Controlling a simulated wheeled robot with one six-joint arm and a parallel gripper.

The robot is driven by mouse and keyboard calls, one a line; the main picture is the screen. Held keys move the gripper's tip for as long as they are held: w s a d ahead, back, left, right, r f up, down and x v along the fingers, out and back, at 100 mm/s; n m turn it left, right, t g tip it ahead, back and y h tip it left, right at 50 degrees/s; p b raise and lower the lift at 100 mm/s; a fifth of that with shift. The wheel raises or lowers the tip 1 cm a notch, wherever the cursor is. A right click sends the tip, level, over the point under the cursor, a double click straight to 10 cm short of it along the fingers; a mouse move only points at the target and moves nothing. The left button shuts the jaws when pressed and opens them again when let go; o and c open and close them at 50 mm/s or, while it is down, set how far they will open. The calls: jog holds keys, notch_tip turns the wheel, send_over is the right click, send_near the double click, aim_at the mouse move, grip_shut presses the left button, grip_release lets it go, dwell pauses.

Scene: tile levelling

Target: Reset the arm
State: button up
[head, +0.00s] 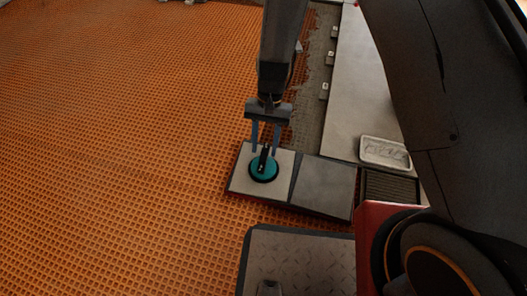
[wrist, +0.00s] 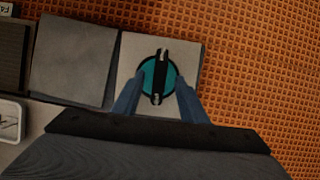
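My gripper (head: 264,149) is open over a teal suction cup (head: 257,174) with a black handle. The two blue-grey fingers stand apart, and neither is seen gripping the handle. The cup sits on a light grey square tile (head: 243,183). In the wrist view the cup (wrist: 149,76) and its handle lie between the fingertips (wrist: 160,78); I cannot tell the exact height gap. A darker grey tile (head: 325,183) lies beside the light one, and it also shows in the wrist view (wrist: 72,60).
An orange waffle-textured mat (head: 120,150) covers the floor at left, mostly clear. Pale laid tiles (head: 365,95) and a grey mortar strip (head: 313,90) with small clips lie at upper right. A white tray (head: 385,152) and a dark ribbed block (head: 390,187) stand right of the dark tile.

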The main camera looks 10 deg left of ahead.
jog(key=shift+p+v, duration=0.6)
jog(key=shift+v, duration=1.2)
